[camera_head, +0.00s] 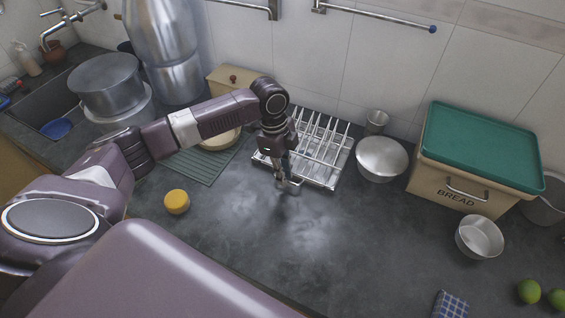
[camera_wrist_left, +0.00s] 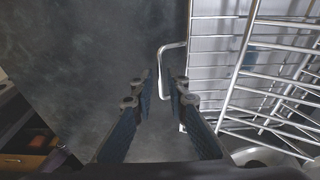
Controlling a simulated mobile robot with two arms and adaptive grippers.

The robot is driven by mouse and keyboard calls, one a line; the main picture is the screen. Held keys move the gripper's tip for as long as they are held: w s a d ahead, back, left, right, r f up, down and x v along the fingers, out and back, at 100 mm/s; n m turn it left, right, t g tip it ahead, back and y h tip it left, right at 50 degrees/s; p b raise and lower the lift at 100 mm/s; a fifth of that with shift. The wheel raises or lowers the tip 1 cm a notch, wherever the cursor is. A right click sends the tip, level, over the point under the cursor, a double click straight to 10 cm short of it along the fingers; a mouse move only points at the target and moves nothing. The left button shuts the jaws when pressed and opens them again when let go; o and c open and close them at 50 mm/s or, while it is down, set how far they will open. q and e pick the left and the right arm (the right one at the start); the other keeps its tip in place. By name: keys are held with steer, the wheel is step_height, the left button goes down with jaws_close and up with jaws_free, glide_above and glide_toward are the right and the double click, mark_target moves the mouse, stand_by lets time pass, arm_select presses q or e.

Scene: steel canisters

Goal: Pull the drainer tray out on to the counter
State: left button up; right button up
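The drainer tray (camera_head: 322,181) is a shiny metal tray with an upright wire rack, on the dark counter near the back wall. In the left wrist view its wires (camera_wrist_left: 245,60) fill the right side. Its wire loop handle (camera_wrist_left: 161,60) sticks out toward the left of that view. My left gripper (camera_head: 287,184) is at the tray's front edge, pointing down. In the wrist view its two fingertips (camera_wrist_left: 162,76) stand either side of the handle bar, with a visible gap on both sides. The arm and gripper hide the tray's left part. My right gripper is not seen.
A metal bowl (camera_head: 381,158) stands close right of the tray, with a small steel cup (camera_head: 376,122) behind. The bread bin (camera_head: 465,180) is further right. A ribbed green mat (camera_head: 203,166) and yellow item (camera_head: 177,202) lie left. The counter in front (camera_head: 300,235) is clear.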

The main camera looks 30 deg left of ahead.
arm_select(q)
steer(key=shift+d+f, duration=0.1)
steer(key=shift+f, duration=0.6)
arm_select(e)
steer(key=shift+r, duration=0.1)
arm_select(q)
steer(key=shift+c, duration=0.5)
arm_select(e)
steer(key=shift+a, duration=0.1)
arm_select(q)
jaws_close()
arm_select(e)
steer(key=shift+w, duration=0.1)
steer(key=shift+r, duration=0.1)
